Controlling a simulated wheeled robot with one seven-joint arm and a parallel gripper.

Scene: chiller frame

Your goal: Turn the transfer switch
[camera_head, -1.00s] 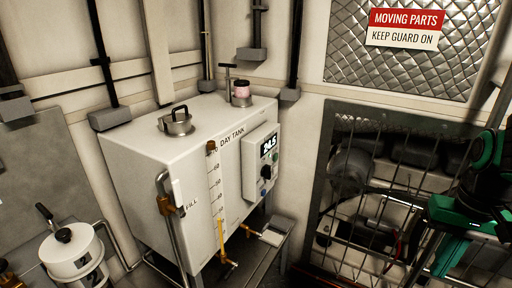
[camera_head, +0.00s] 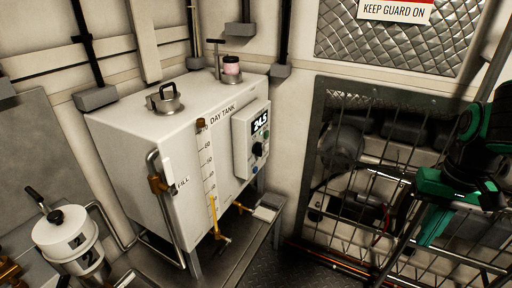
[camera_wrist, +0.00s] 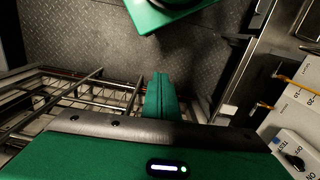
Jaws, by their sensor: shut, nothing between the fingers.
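A white day tank (camera_head: 150,150) stands left of centre in the head view. On its front right is a pale control box (camera_head: 241,150) with a lit display (camera_head: 260,121) and a black rotary knob (camera_head: 257,149), which looks like the transfer switch. In the wrist view a black knob (camera_wrist: 296,161) with lettering beside it shows at the lower right. Its exact setting is too small to read. My gripper (camera_head: 428,240) is at the right of the head view, in front of the wire guard and well apart from the box. In the wrist view its green fingers (camera_wrist: 159,80) are together and empty.
A wire guard (camera_head: 400,205) covers machinery at the right, close to my arm. A white canister marked 2 (camera_head: 66,238) stands at the lower left. Bare tread-plate floor (camera_wrist: 100,40) lies ahead.

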